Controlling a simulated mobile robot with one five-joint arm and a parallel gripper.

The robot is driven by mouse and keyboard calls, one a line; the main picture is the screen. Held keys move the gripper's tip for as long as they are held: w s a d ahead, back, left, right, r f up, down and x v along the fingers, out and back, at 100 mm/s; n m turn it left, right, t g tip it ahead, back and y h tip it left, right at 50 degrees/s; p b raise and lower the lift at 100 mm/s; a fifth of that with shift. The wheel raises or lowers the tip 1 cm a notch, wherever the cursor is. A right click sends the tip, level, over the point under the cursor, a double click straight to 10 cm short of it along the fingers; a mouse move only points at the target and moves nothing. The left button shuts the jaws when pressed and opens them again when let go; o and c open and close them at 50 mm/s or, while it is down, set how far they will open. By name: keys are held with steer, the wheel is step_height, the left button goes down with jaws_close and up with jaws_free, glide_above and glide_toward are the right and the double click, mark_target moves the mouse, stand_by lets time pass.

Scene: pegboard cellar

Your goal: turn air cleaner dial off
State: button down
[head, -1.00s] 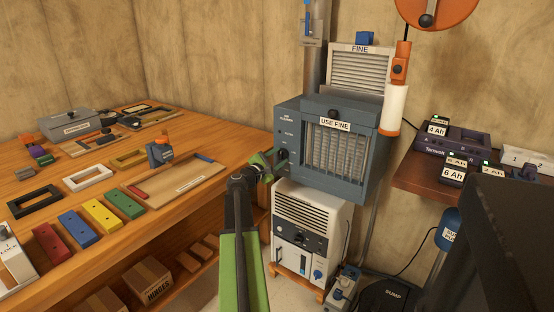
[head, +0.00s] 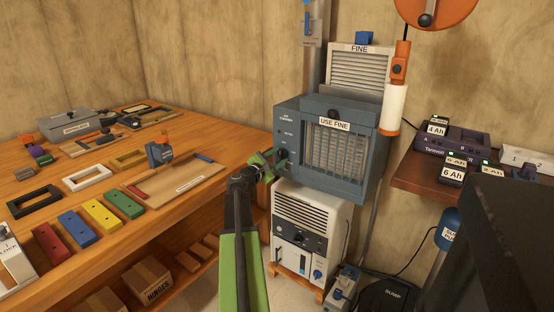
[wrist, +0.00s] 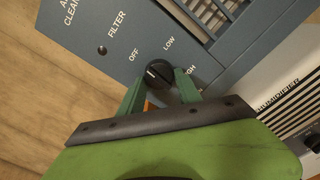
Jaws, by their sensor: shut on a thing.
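The blue-grey air cleaner (head: 318,175) stands beside the bench in the head view. Its black round dial (wrist: 158,74) shows in the wrist view among the words OFF, LOW and HIGH. The dial's white mark points to the upper left, towards OFF. My gripper (wrist: 161,80) has one green finger on each side of the dial and is shut on it. In the head view my gripper (head: 274,160) reaches the panel's lower left part and partly covers the dial.
A white dehumidifier (head: 310,228) stands right below the air cleaner. The wooden bench (head: 222,148) with several coloured blocks lies to the left. A shelf (head: 405,178) with a battery charger is to the right.

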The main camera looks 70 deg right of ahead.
steer(key=shift+w+r, duration=0.15)
steer(key=c, duration=0.9)
jaws_free()
steer(key=shift+o, duration=0.2)
steer(key=v, duration=1.7)
steer(key=shift+a, duration=0.25)
